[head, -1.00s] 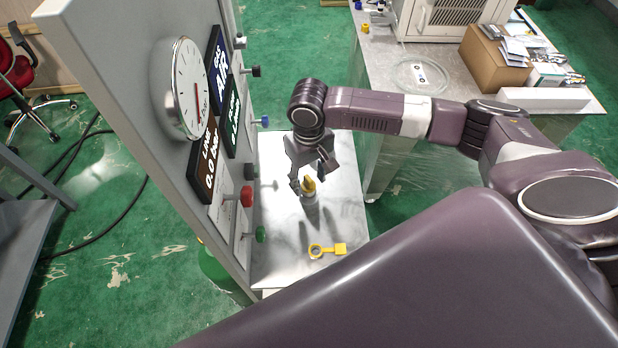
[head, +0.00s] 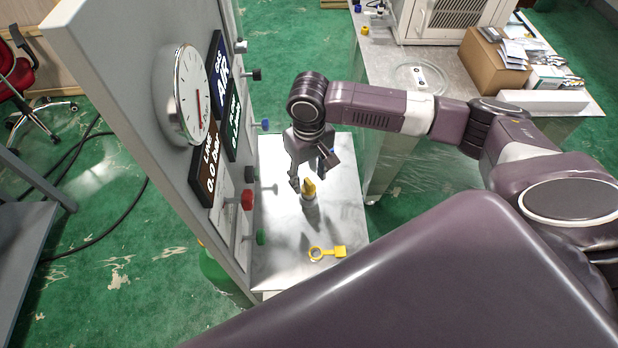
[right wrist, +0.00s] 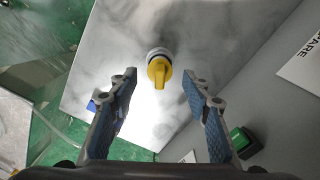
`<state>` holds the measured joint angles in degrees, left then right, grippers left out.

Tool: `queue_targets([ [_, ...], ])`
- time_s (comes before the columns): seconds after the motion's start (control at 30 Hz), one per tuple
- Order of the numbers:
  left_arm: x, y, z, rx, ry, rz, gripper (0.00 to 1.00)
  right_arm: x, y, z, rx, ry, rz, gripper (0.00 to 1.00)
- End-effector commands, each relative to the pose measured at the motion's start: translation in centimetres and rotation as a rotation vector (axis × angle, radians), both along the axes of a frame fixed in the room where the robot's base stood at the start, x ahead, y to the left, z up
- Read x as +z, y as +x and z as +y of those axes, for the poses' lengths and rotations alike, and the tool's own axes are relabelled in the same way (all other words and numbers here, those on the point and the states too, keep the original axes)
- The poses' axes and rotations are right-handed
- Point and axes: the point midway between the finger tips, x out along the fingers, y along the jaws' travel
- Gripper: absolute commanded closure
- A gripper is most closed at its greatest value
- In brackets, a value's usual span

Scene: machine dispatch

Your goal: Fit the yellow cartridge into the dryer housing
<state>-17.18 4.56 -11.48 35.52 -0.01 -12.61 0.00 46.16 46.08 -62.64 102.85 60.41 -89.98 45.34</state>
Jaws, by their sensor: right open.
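The yellow cartridge (head: 309,187) stands upright on the metal bench plate, with a whitish round part at its base. In the right wrist view the yellow piece (right wrist: 158,71) shows against a white and grey ring (right wrist: 158,54). I cannot tell whether that ring is part of the cartridge or the dryer housing. My right gripper (head: 311,173) is open and empty, pointing down over the cartridge. In the right wrist view its fingertips (right wrist: 159,80) lie to either side of the yellow piece, with visible gaps. My left gripper is out of view.
A grey panel with a gauge (head: 192,94) and coloured knobs, including a red one (head: 247,200), rises left of the metal plate (head: 342,215). A yellow ring-ended tag (head: 327,253) lies on the plate's near part. A second table holds a cardboard box (head: 490,60).

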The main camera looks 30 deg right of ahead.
Motion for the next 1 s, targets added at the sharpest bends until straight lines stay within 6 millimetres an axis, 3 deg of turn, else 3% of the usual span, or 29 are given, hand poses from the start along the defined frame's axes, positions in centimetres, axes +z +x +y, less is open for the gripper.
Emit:
queue_targets([
  [0.6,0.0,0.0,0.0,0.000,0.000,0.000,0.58,3.1,0.0,0.0,0.001,0.000,-0.002,0.56],
  [1.0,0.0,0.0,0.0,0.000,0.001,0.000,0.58,3.6,0.0,0.0,0.000,-0.001,-0.001,0.56],
])
